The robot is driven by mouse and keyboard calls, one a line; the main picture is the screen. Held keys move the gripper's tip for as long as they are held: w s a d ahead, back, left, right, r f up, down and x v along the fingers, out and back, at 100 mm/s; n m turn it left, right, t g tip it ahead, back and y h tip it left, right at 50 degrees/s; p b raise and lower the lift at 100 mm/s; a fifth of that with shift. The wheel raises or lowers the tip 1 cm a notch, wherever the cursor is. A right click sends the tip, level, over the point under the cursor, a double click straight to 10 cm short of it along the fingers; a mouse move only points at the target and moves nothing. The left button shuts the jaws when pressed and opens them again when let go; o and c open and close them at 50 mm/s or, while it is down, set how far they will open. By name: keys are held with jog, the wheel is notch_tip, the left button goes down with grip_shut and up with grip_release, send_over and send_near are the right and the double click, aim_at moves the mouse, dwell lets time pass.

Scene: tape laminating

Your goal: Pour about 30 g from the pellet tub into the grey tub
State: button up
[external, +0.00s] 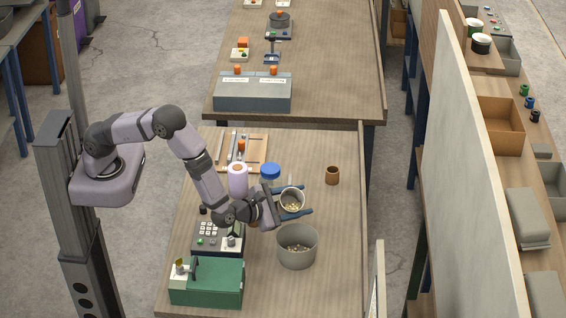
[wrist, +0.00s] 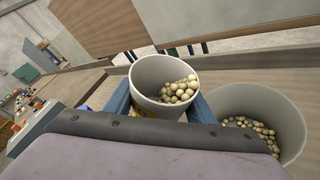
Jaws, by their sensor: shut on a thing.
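My gripper (external: 292,203) is shut on the pellet tub (external: 292,197), a small pale tub with round beige pellets inside. In the wrist view the pellet tub (wrist: 147,71) sits between the two blue fingers, tilted, with its pellets gathered toward the right side. The grey tub (external: 298,258) stands on the table just in front of the held tub and is wider. It also shows in the wrist view (wrist: 284,113), at the right, with pellets on its floor. No pellets show in the air between the tubs.
A blue-lidded jar (external: 270,171) and a white roll (external: 237,180) stand behind my gripper. A brown cup (external: 332,175) is at the back right. A keypad device (external: 213,236) and a green box (external: 208,283) are at the left. The table right of the grey tub is clear.

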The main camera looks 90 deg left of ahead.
aim_at(296, 201)
jog(key=a+f+n+b, duration=0.1)
jog(key=a+f+n+h+b, duration=0.1)
jog(key=b, duration=0.1)
jog(key=shift+s+a+h, duration=0.15)
jog(key=shift+s+h, duration=0.15)
jog(key=shift+s+a+r+n+h+b, duration=0.15)
jog(key=shift+a+r+n+h+b, duration=0.3)
jog(key=shift+n+b, duration=0.5)
jog(key=a+n+h+b, duration=0.1)
jog(key=b, duration=0.2)
jog(key=shift+s+f+b, duration=0.15)
jog(key=shift+f+b, duration=0.2)
jog(key=shift+b, duration=0.05)
jog(key=shift+b, duration=0.4)
